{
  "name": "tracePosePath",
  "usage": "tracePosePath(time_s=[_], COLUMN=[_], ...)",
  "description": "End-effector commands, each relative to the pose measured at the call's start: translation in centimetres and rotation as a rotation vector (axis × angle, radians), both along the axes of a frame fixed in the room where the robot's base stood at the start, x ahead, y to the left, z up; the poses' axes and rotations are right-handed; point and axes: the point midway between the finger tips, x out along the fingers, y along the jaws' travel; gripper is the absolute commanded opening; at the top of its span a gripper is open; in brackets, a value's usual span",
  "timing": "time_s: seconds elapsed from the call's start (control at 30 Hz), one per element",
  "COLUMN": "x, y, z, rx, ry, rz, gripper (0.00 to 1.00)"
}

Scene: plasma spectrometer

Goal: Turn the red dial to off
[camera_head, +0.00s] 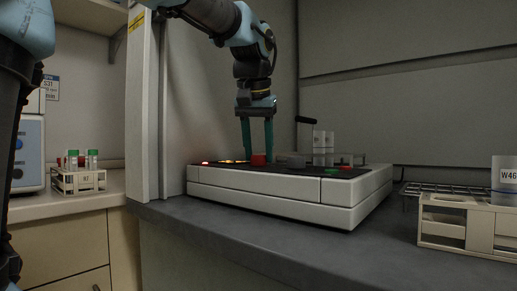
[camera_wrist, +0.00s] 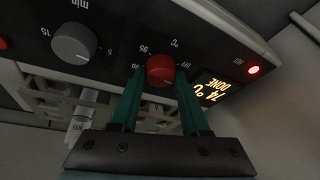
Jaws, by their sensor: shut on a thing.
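The red dial (camera_head: 259,159) stands on the dark top panel of the white instrument (camera_head: 290,208). In the wrist view the red dial (camera_wrist: 160,70) has scale marks around it, with "95" and "OFF" legible and "°C" above it. My gripper (camera_head: 258,153) reaches straight down over the panel. Its two green fingers (camera_wrist: 160,75) are at opposite sides of the red dial and are shut on it. I cannot clearly tell which mark the dial points to.
A grey dial (camera_wrist: 74,43) marked "min" is beside the red one. A tube rack (camera_head: 465,222) stands at right; a smaller rack (camera_head: 78,181) is at left.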

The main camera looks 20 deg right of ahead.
Motion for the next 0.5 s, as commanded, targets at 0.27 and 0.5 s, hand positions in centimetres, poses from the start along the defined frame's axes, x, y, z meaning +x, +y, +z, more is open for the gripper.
tracePosePath(time_s=[0.27,0.5], x=[-0.02,0.01], y=[-0.14,-0.25], z=[0.33,0.35], rx=[0.003,0.001], ry=[0.000,-0.001], rz=[0.171,0.361], gripper=[0.00,0.00])
